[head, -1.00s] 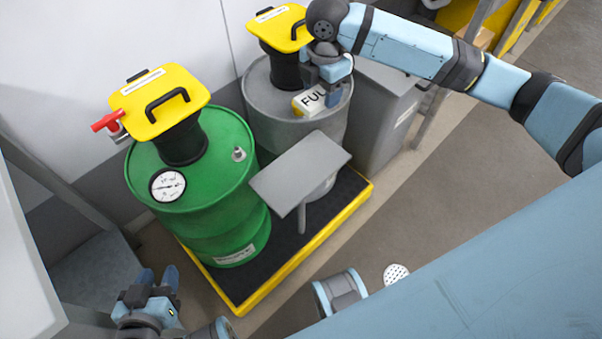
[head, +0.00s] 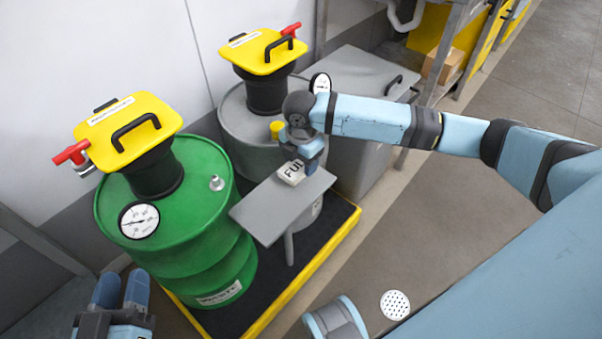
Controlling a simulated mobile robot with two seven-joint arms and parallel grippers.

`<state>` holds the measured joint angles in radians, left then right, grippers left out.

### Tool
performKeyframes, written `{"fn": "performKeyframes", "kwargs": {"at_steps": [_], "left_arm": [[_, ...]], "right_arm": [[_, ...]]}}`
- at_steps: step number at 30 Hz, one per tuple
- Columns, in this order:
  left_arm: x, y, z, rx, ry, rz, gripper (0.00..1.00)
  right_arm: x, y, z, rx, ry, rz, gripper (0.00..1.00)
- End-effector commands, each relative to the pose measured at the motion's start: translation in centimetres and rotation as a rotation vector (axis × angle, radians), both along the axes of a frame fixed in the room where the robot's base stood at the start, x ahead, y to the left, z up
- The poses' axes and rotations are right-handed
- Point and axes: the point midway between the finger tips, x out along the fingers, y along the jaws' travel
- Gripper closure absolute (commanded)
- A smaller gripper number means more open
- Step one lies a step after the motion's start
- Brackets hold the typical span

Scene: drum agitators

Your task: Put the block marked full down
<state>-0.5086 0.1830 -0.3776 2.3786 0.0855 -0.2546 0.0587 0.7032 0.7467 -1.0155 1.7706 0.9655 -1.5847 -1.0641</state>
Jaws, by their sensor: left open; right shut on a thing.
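The white block marked full (head: 291,172) is in my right gripper (head: 298,160), which is shut on it. The block is at the far edge of a small grey table (head: 272,212); I cannot tell whether it touches the top. Part of its lettering is hidden by the gripper. My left gripper (head: 122,291) is open and empty at the lower left, its fingers pointing up in the picture, below the green drum.
A green drum (head: 185,235) with a yellow-topped agitator (head: 128,132) and gauge stands left of the small table. A grey drum (head: 235,125) with another yellow top (head: 262,50) stands behind. A grey bin (head: 365,70) is to the right. The yellow-edged platform (head: 335,245) borders open floor.

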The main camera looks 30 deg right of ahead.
Motion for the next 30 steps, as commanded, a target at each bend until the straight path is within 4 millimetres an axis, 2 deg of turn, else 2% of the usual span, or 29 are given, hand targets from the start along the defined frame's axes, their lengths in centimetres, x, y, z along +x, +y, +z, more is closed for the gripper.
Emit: {"fn": "performKeyframes", "kwargs": {"at_steps": [1,6,10,19,20,22,23,30], "left_arm": [[0.0,-0.2,0.3,-0.017,-0.030,-0.007,0.57],[-0.2,-0.7,2.0,-0.066,-0.100,-0.024,0.57],[-0.2,-0.8,2.6,-0.078,-0.118,-0.028,0.57],[-0.2,-0.8,2.5,-0.072,-0.109,-0.026,0.57],[-0.2,-0.8,2.3,-0.071,-0.105,-0.025,0.57],[-0.2,-0.8,2.3,-0.070,-0.104,-0.025,0.57],[-0.2,-0.8,2.3,-0.070,-0.104,-0.025,0.57],[-0.2,-0.7,2.3,-0.070,-0.104,-0.025,0.57]], "right_arm": [[-0.1,0.0,-1.5,-0.001,0.004,0.000,0.66],[-0.1,0.0,-3.9,-0.001,0.002,0.001,0.66],[0.0,0.0,-4.3,0.000,0.001,0.001,0.66],[0.0,0.0,-4.3,-0.001,0.002,0.000,0.66],[0.0,0.0,-4.3,0.000,0.001,0.000,0.36],[0.0,0.0,-4.3,0.000,0.001,0.000,0.19],[0.0,0.0,-4.3,0.000,0.001,0.000,0.17],[0.0,0.0,-4.3,0.000,0.001,0.000,0.17]]}}
